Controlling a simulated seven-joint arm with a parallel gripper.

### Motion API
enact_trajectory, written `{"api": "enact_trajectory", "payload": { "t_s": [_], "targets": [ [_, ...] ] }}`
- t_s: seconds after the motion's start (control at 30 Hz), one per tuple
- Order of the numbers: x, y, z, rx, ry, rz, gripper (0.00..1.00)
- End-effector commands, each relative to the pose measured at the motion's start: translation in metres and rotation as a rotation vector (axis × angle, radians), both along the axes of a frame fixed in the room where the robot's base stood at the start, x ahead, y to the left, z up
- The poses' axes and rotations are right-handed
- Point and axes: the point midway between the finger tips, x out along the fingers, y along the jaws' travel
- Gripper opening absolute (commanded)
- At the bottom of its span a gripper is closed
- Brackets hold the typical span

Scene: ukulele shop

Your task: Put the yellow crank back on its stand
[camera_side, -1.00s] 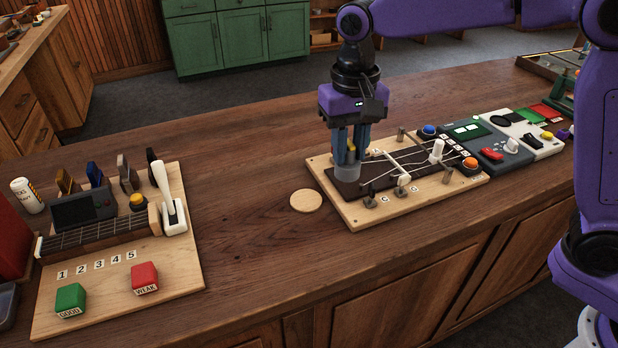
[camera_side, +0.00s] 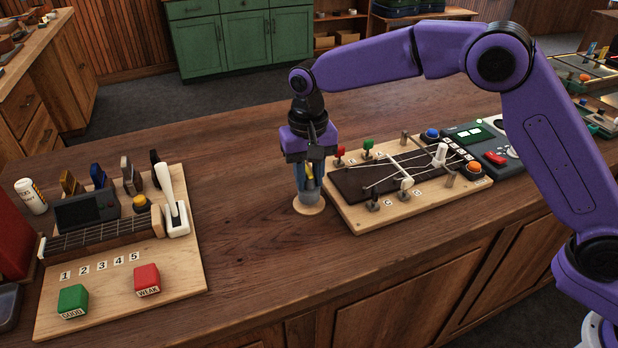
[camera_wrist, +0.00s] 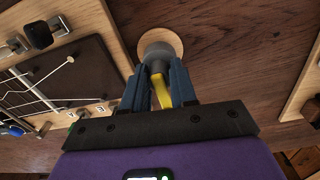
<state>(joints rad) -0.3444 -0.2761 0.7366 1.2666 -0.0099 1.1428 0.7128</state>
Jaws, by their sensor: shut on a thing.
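The yellow crank (camera_wrist: 161,90) is between the two blue fingers of my gripper (camera_wrist: 160,78) in the wrist view, with its grey cylindrical end (camera_wrist: 157,54) beyond the fingertips. In the side view my gripper (camera_side: 308,182) points straight down, shut on the crank, whose grey end (camera_side: 309,197) is over the round pale wooden disc (camera_side: 312,210). This disc, seemingly the stand, also shows around the grey end in the wrist view (camera_wrist: 172,38). I cannot tell whether the grey end touches the disc.
The wooden board with strings and pegs (camera_side: 365,222) lies close to the right of my gripper. A board with a fretboard, lever and two blocks (camera_side: 105,310) lies at the left. The tabletop between this board and the disc (camera_side: 245,215) is clear.

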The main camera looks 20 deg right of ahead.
Motion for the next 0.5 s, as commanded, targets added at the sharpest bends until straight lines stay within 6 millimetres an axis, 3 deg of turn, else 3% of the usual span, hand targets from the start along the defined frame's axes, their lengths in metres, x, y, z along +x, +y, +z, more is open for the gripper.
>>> {"api": "enact_trajectory", "payload": {
  "t_s": [0.1,0.47,0.5],
  "targets": [
    [-0.0002,-0.0005,-0.0108,-0.001,0.001,-0.001,0.00],
    [-0.0003,-0.0001,-0.0137,-0.001,0.001,0.000,0.00],
    [-0.0003,0.0000,-0.0135,0.000,0.000,0.000,0.37]
  ]
}}
